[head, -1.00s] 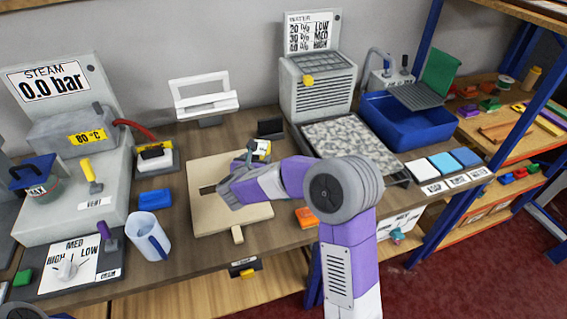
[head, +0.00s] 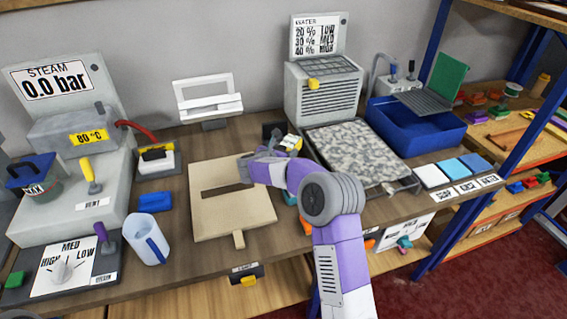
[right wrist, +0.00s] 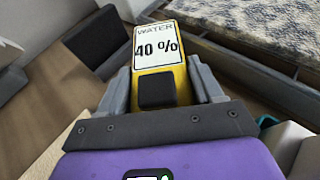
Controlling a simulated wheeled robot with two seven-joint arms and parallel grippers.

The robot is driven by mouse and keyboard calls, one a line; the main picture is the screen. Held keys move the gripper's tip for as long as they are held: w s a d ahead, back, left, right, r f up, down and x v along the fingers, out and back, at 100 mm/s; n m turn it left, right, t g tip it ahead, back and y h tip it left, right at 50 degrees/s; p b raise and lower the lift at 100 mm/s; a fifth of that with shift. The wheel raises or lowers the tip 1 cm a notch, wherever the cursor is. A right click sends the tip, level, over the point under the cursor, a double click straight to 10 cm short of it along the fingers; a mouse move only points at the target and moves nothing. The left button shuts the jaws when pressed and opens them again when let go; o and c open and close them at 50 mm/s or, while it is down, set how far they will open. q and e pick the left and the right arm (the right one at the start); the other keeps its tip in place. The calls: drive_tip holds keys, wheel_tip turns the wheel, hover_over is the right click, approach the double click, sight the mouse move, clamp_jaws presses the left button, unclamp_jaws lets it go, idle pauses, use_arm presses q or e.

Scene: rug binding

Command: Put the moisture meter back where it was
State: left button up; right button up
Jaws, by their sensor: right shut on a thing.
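The moisture meter (head: 291,143) is yellow with a white display. In the right wrist view the meter (right wrist: 158,45) reads "WATER 40 %" and sits between both fingers of my right gripper (right wrist: 160,85), which is shut on it. In the head view my right gripper (head: 277,150) holds it at the back of the bench, left of the speckled slab. A small dark block (head: 271,130) stands just behind and left of the meter; in the right wrist view a dark grey block (right wrist: 96,38) shows left of the meter. Whether they touch is unclear. My left gripper is not in view.
A slotted wooden board (head: 215,215) lies at the bench middle. The speckled slab (head: 350,150) in its tray is close on the right. A white frame stand (head: 208,103) is at the back left. Bare bench lies between the board and the stand.

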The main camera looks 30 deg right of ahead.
drive_tip(key=shift+f+b, duration=0.55)
drive_tip(key=shift+f, duration=1.45)
drive_tip(key=shift+f, duration=0.1)
drive_tip(key=o, duration=1.3)
drive_tip(key=p+v, duration=0.2)
drive_tip(key=v, duration=1)
drive_tip(key=shift+s, duration=0.1)
